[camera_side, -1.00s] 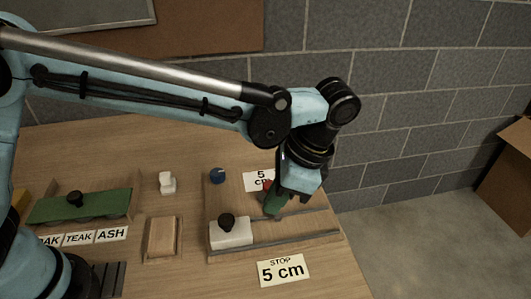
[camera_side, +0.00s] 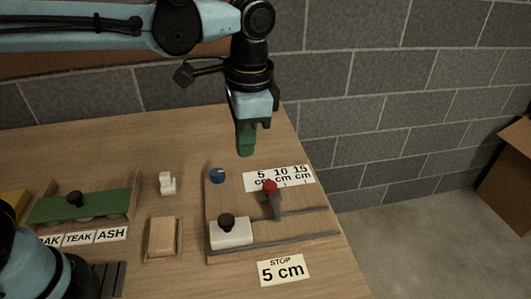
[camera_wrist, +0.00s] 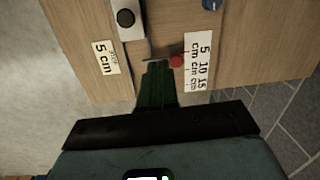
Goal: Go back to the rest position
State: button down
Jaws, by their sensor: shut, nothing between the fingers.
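My gripper (camera_side: 245,152) has dark green fingers that point down, shut together with nothing between them. It hangs in the air above the far part of the table (camera_side: 150,140), clear of the board (camera_side: 225,200) with the scale. In the wrist view the shut fingers (camera_wrist: 157,75) reach toward the red knob (camera_wrist: 177,61) but are apart from it in the side view. The red-topped stop (camera_side: 270,187) stands at the scale strip (camera_side: 290,176), near the 5 cm mark.
A white block with a black knob (camera_side: 230,232) sits on the board, with a blue knob (camera_side: 217,175) behind. A block wall (camera_side: 400,100) stands behind.

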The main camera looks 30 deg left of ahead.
jog(key=s+a+f+n+t, duration=0.2)
jog(key=s+a+n+t, duration=0.1)
jog(key=a, duration=0.5)
jog(key=s+a+f+n+t+h, duration=0.1)
jog(key=s+a+f+n+t, duration=0.1)
jog(key=a, duration=0.6)
jog(key=s+n+t, duration=0.1)
jog(key=n+t, duration=0.1)
jog(key=n, duration=0.1)
jog(key=shift+s+a, duration=0.15)
